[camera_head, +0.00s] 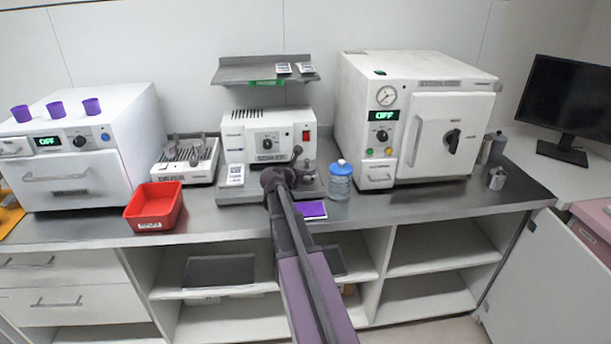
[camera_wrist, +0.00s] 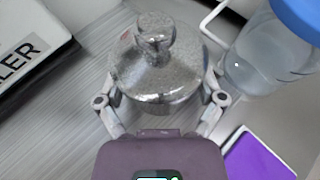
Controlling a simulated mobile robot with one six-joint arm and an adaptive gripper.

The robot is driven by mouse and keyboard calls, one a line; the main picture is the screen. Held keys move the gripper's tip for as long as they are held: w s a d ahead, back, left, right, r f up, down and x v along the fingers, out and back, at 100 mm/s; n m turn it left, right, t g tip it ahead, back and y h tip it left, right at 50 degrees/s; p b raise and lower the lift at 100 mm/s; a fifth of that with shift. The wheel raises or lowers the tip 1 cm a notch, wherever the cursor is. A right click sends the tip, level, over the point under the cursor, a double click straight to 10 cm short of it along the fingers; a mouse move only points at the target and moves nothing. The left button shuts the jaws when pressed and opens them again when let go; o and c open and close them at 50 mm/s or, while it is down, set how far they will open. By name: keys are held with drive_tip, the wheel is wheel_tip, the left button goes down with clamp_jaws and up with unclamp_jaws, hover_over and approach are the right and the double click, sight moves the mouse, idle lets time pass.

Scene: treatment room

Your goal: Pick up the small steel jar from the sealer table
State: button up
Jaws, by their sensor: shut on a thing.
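The small steel jar (camera_wrist: 158,72) has a domed lid with a round knob and fills the upper middle of the wrist view. My gripper (camera_wrist: 160,98) is shut on the jar, with one finger on each side of its body. In the head view, my gripper (camera_head: 283,180) is in front of the white sealer (camera_head: 266,136), at the sealer table. The jar (camera_head: 309,170) shows there as a small metallic shape just right of my gripper, partly hidden. I cannot tell whether its base touches the surface.
A blue-capped bottle (camera_head: 340,182) stands close to the right of the jar. A purple pad (camera_head: 312,210) lies in front of it. A red bin (camera_head: 154,208) and a dryer (camera_head: 186,160) are to the left. A large autoclave (camera_head: 415,120) stands to the right. A shelf (camera_head: 265,72) hangs above.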

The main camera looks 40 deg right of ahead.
sight(307, 165)
drive_tip(key=shift+r, duration=0.2)
wheel_tip(307, 165, up, 3)
drive_tip(key=p, duration=0.3)
drive_tip(key=shift+s+a+r+p, duration=0.2)
drive_tip(key=shift+a+r+p, duration=0.05)
drive_tip(key=shift+p, duration=0.1)
drive_tip(key=s+a+r+p, duration=0.1)
drive_tip(key=s+a, duration=0.8)
drive_tip(key=a, duration=0.3)
drive_tip(key=shift+a, duration=0.25)
